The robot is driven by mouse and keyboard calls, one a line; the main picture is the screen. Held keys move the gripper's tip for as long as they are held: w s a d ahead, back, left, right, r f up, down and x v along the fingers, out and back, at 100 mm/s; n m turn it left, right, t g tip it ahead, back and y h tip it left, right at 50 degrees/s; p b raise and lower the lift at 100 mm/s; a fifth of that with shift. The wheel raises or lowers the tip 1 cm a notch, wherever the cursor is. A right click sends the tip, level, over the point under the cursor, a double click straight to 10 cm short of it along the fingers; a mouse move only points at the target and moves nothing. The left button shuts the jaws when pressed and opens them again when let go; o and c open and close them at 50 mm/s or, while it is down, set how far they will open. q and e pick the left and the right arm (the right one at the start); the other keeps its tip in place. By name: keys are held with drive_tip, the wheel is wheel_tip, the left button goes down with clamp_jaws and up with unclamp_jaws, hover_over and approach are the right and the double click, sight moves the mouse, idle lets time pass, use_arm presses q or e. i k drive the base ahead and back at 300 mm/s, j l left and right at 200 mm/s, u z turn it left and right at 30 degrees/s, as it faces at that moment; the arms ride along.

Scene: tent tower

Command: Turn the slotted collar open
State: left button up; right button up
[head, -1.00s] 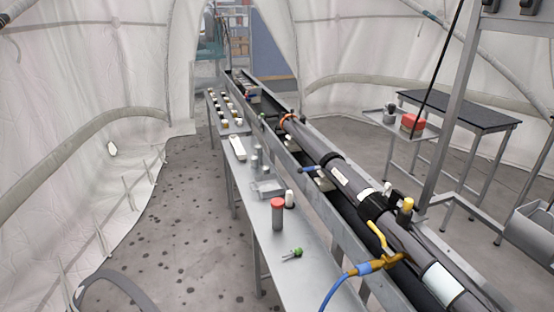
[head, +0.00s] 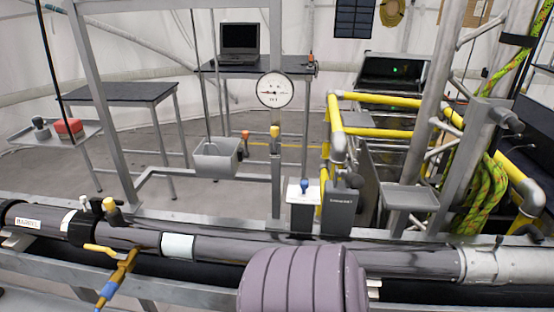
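A long dark tube (head: 215,243) lies across the lower part of the head view. A black collar (head: 82,226) is around it at the left, with small white and yellow-topped fittings above. A pale grey metal sleeve (head: 500,265) is around the tube's right end. I cannot make out a slot on either, so I cannot tell which is the slotted collar or how it is turned. Neither of my grippers is in view.
A ribbed purple-grey body (head: 300,282) hides part of the tube at bottom centre. A yellow-handled valve (head: 120,270) with a blue hose is at lower left. Behind stand a round gauge (head: 275,91), a grey bin (head: 216,160), yellow pipes (head: 380,132) and a laptop (head: 240,40) on a table.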

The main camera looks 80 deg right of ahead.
sight(500, 267)
drive_tip(key=z, duration=4)
